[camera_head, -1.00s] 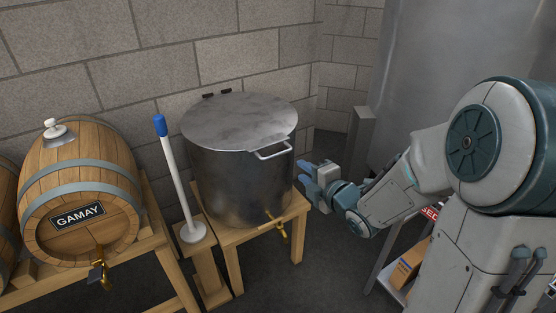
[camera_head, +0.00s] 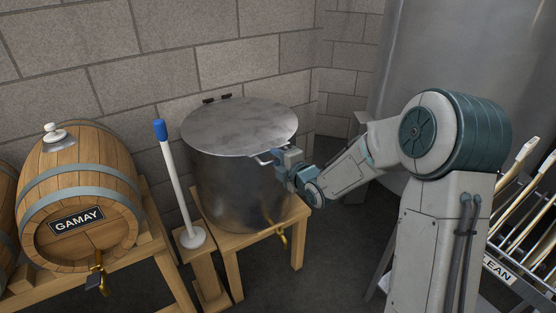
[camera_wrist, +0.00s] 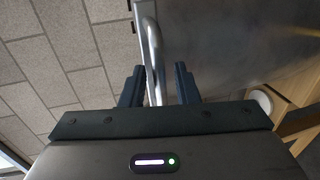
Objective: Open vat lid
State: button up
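The steel vat (camera_head: 235,190) stands on a wooden stand with its round lid (camera_head: 240,125) down flat on top. The lid's bar handle (camera_head: 266,157) sticks out at the front right of the rim. My gripper (camera_head: 284,158) is at the right end of this handle. In the wrist view, the handle (camera_wrist: 153,55) runs between the two dark fingers of my gripper (camera_wrist: 158,84). The fingers are apart, with a gap on each side of the bar. The head view does not show the fingertips clearly.
A wooden barrel marked GAMAY (camera_head: 85,195) stands on a rack at the left. A white rod with a blue top (camera_head: 172,175) stands upright left of the vat. A brass tap (camera_head: 281,233) sticks out low on the vat. A block wall (camera_head: 250,65) is close behind.

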grip_shut()
